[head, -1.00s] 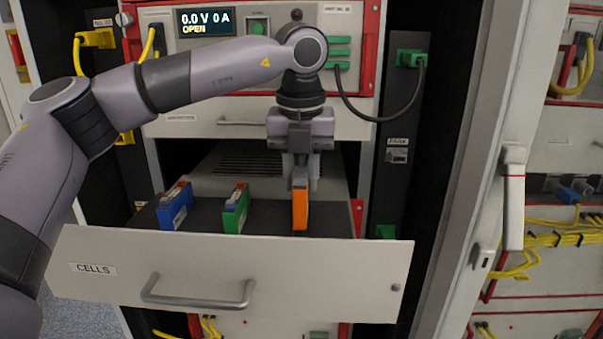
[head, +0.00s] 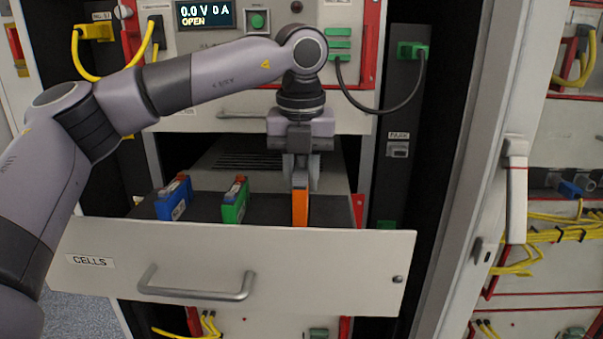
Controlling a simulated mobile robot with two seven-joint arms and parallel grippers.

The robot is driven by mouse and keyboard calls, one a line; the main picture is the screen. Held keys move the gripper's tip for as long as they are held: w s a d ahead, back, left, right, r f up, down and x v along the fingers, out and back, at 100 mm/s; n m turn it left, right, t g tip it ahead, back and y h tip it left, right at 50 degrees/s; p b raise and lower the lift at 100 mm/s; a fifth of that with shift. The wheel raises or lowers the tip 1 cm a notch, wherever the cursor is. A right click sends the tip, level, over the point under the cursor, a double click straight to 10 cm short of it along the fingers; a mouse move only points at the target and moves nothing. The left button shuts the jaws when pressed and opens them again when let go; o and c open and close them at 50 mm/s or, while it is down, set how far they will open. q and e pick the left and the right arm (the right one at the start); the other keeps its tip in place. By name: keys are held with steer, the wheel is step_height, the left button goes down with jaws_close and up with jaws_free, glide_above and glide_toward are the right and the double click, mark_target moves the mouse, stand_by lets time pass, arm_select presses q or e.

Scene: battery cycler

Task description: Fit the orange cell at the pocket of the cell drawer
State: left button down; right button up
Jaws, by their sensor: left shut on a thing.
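The orange cell (head: 300,208) is held upright in my left gripper (head: 300,186), which points straight down over the right part of the open cell drawer (head: 230,265). The gripper is shut on the cell's upper part. The cell's lower end is hidden behind the drawer front, so I cannot tell whether it touches the drawer floor or a pocket. A blue cell (head: 173,201) and a green cell (head: 235,203) stand in the drawer to the left of it. My right gripper is not in view.
The drawer front carries a handle (head: 197,290). Above is a panel with a display (head: 205,14) reading 0.0 V 0 A OPEN and a black cable (head: 395,105) looping to its right. An open cabinet door with a white handle (head: 516,190) stands at the right.

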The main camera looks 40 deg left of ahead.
arm_select(q)
steer(key=shift+f+b, duration=1.15)
steer(key=shift+f, duration=0.2)
stand_by(0.5)
steer(key=c, duration=0.8)
jaws_free()
steer(key=r, duration=0.7)
steer(key=shift+s+d, duration=0.25)
steer(key=shift+s, duration=0.15)
